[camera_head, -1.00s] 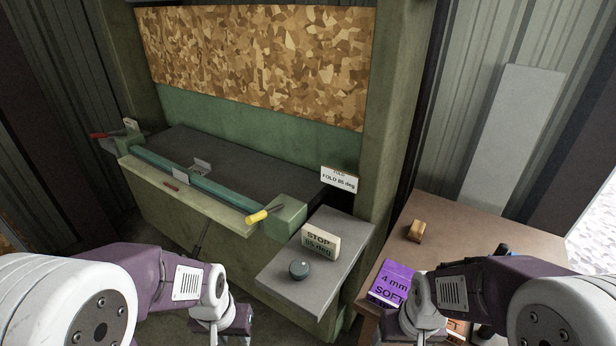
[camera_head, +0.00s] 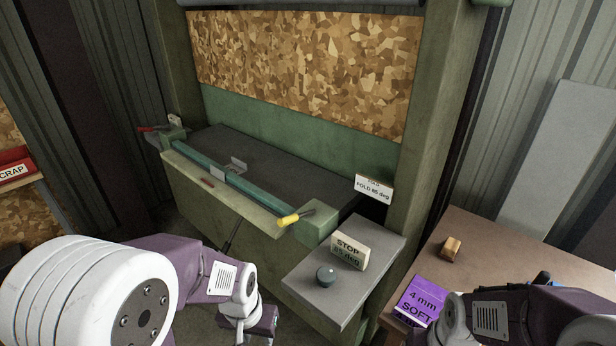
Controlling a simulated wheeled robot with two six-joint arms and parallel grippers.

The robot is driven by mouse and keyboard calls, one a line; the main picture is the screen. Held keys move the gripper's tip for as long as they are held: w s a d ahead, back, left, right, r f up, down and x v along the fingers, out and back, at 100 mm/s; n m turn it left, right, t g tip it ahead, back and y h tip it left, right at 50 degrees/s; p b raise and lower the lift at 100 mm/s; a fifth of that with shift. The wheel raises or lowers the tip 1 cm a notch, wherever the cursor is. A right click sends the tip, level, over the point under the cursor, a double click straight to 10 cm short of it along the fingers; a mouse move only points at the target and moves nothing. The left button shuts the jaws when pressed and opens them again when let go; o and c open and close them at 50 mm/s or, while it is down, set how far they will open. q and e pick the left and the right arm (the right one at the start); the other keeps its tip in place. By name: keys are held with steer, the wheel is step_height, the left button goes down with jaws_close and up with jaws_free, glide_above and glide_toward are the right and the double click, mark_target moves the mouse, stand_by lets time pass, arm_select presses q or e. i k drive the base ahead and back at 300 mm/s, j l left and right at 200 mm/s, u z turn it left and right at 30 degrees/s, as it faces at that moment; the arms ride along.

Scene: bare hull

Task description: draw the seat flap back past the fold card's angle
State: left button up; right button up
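A small grey metal piece, perhaps the seat flap (camera_head: 238,166), stands up at the green clamp bar (camera_head: 225,180) of the folding machine. A small pale plate (camera_head: 218,173) is just in front of it. The fold card (camera_head: 374,188) is white, reads "FOLD 85 deg" and is at the machine's right end. My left gripper (camera_head: 248,326) is low in the picture, in front of the machine and well apart from the metal piece. Its fingertips are not clear. My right arm comes in at the lower right; its gripper is outside the picture.
A yellow handle (camera_head: 289,220) sticks out nearby; a red handle (camera_head: 150,129) is at the far left. A wooden table (camera_head: 500,245) holds a purple "4 mm SOFT" box (camera_head: 418,300).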

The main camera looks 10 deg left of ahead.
mark_target(217, 172)
steer(key=i+j+z, duration=0.2)
steer(key=j, duration=0.55)
steer(key=i+j+z, duration=0.25)
steer(key=j, duration=0.55)
steer(key=i+j+z, duration=0.2)
steer(key=j, duration=0.6)
steer(key=i+j+z, duration=0.25)
steer(key=j, duration=0.6)
steer(key=j+z, duration=0.2)
steer(key=j, duration=0.65)
